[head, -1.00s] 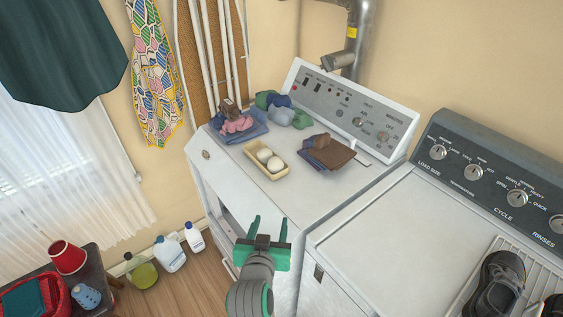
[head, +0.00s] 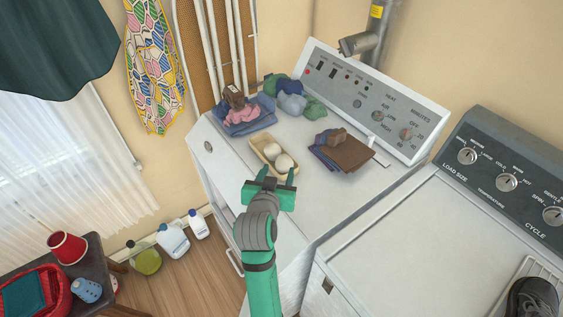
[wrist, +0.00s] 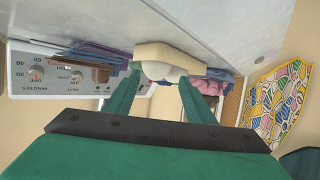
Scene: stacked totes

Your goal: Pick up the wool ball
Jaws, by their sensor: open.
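Two cream wool balls lie side by side in a small pale yellow tray (head: 256,147) on top of the white dryer. One wool ball (head: 284,162) is nearer my gripper, and the other (head: 268,151) is behind it to the left. My gripper (head: 278,174) is open and empty, just in front of the tray's near end. In the wrist view the tray (wrist: 170,50) and a pale ball (wrist: 157,70) show between and beyond the two green fingers (wrist: 160,88). The fingers partly hide the tray, and I cannot tell whether they touch it.
Folded cloths (head: 340,155) with a brown item lie right of the tray. A blue and pink cloth pile (head: 245,118) and rolled green and blue cloths (head: 293,103) lie behind. The dryer's control panel (head: 370,100) rises at the back. A washer (head: 400,240) stands to the right.

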